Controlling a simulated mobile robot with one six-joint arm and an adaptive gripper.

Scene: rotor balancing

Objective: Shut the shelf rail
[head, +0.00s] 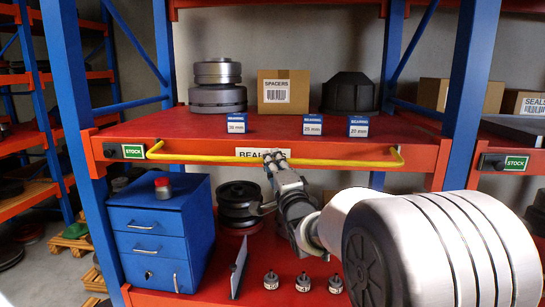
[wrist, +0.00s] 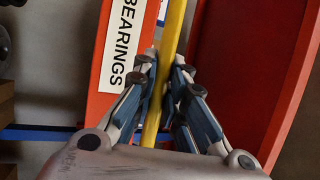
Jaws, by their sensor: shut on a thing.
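The yellow shelf rail (head: 205,157) runs along the front of the red shelf (head: 200,130), with its ends bent in near the shelf's two blue posts. It hangs in front of the shelf edge, just at the "BEARINGS" label (head: 243,153). My gripper (head: 273,157) reaches up from the lower right and is at the middle of the rail. In the wrist view the rail (wrist: 173,28) passes between the two fingers of my gripper (wrist: 165,68), which are shut on it. The label (wrist: 122,45) lies just left of the rail there. My fingers hide a short part of the rail.
On the shelf stand three blue bearing boxes (head: 311,125), a spacers carton (head: 284,92), stacked metal discs (head: 217,88) and a dark housing (head: 348,93). Below are a blue drawer cabinet (head: 160,232), a dark pulley (head: 238,205) and small labelled parts (head: 303,282).

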